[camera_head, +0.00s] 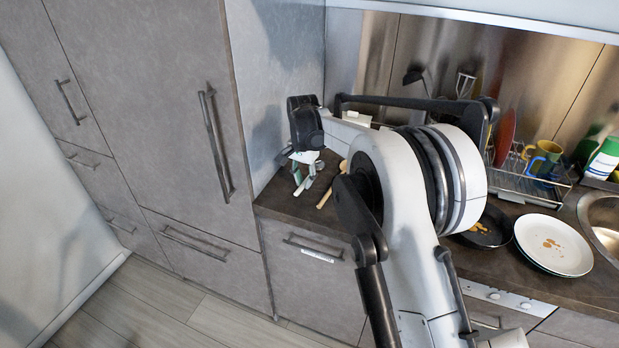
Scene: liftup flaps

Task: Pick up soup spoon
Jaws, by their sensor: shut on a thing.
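My gripper (304,184) points down over the left end of the dark countertop, close to the tall cabinet's side. Its fingers are shut on a slim thing, taken to be the soup spoon. The spoon is mostly hidden by the fingers and too small to make out clearly, and I cannot tell whether it still touches the counter. A light wooden utensil (325,198) lies on the counter just right of the gripper.
A dish rack (515,178) with a yellow mug (548,149) and a blue mug (541,160) stands at the back right. A soiled white plate (553,246) and a dark pan (486,231) are near the sink (603,212). Tall grey cabinets (150,120) close off the left.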

